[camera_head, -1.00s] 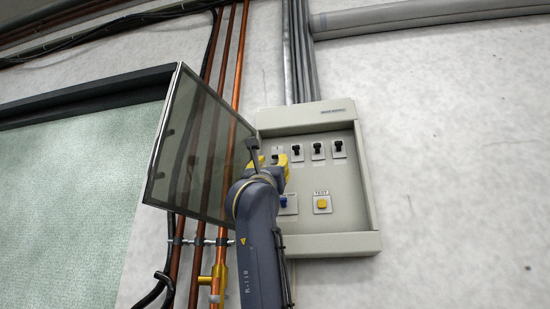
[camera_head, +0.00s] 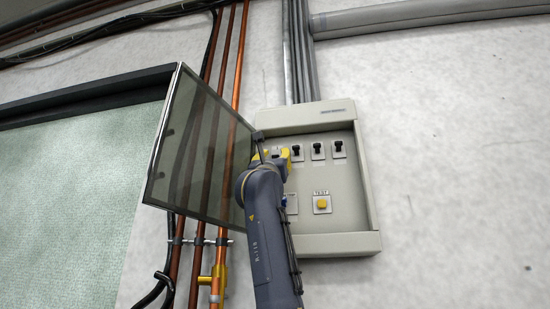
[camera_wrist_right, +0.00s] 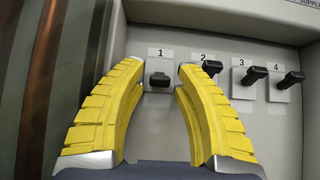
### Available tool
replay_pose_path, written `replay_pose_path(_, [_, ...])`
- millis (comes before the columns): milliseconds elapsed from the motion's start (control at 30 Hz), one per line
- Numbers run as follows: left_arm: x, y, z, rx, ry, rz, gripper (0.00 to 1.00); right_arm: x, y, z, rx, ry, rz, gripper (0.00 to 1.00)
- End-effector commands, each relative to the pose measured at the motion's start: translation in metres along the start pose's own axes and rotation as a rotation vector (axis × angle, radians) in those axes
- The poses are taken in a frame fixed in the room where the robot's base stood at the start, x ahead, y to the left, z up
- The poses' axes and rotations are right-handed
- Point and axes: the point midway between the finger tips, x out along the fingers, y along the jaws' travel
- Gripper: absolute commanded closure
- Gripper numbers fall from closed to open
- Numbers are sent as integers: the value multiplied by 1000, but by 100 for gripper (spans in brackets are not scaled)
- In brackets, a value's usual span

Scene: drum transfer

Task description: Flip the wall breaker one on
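Wall breaker one (camera_wrist_right: 159,79) is a short black lever on a light plate marked 1 in the right wrist view. My right gripper (camera_wrist_right: 162,68) is open, its two yellow fingers on either side of that lever, with gaps visible between lever and fingers. In the head view my right gripper (camera_head: 271,156) is at the upper left of the grey breaker box (camera_head: 350,243) and hides most of breaker one. Whether the fingers touch the panel is unclear. My left gripper is not in view.
Breakers two (camera_wrist_right: 211,68), three (camera_wrist_right: 254,75) and four (camera_wrist_right: 290,80) stand in a row to the right, two close to the right finger. The open glass door (camera_head: 185,150) is left of my wrist. A yellow test button (camera_head: 322,203) is below the breakers.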

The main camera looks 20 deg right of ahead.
Motion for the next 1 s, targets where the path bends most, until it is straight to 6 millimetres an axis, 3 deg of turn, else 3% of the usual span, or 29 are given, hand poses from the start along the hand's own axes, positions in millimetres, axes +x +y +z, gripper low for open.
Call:
replay_pose_path(67, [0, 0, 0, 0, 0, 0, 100, 0, 0, 0, 0, 0, 0, 66])
replay_pose_path(367, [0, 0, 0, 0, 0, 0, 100, 0, 0, 0, 0, 0, 0, 100])
replay_pose_path(1000, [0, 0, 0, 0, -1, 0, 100, 1, 0, 4, 2, 63, -2, 100])
